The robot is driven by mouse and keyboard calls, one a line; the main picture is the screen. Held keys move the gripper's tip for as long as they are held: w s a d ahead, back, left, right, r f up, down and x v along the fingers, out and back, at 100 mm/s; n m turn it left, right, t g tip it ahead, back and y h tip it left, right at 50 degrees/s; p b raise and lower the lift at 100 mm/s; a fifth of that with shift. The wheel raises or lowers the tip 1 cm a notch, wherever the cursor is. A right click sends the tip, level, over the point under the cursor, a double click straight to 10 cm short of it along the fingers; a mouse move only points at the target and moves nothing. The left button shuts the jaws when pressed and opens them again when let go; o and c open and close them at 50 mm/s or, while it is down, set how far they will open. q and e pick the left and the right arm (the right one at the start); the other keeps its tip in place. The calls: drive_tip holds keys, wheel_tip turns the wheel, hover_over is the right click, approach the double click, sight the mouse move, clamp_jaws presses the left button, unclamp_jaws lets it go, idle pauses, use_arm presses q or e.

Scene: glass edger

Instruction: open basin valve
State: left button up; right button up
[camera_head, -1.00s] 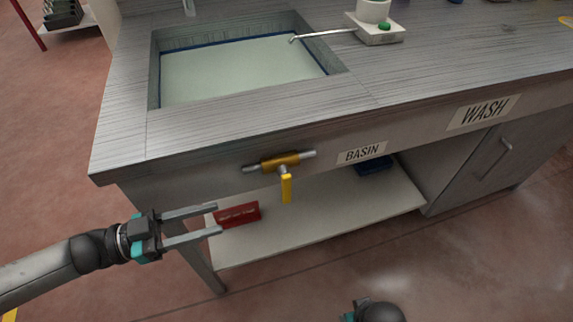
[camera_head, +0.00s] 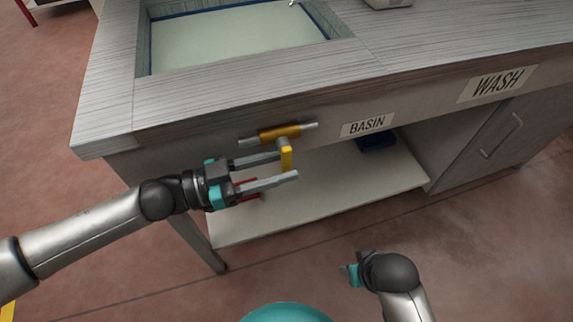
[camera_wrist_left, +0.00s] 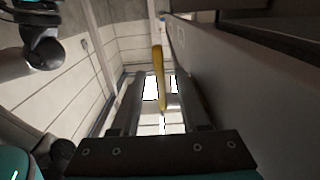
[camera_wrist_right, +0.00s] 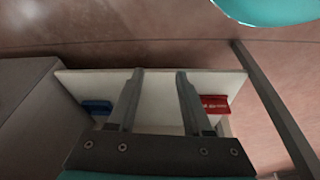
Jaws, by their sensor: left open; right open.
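The basin valve has a brass body (camera_head: 279,132) on a grey pipe at the front panel, left of the BASIN label (camera_head: 367,125). Its yellow handle (camera_head: 286,158) hangs downward. My left gripper (camera_head: 288,167) is open at the handle, one finger on the far side and one on the near side in the head view. In the left wrist view the yellow handle (camera_wrist_left: 158,65) shows between the finger lines; contact cannot be told. My right gripper (camera_head: 348,273) is low in front of the bench; the right wrist view shows its fingers (camera_wrist_right: 160,73) open and empty.
The basin (camera_head: 235,38) is sunk in the grey worktop (camera_head: 110,95). On the lower shelf (camera_head: 330,205) lie a red item (camera_head: 246,186), partly hidden by my left gripper, and a blue item (camera_head: 377,142). The WASH cabinet (camera_head: 490,135) is at right. Floor in front is clear.

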use_arm(q)
drive_tip(key=shift+x, duration=0.9)
clamp_jaws()
idle(0.9)
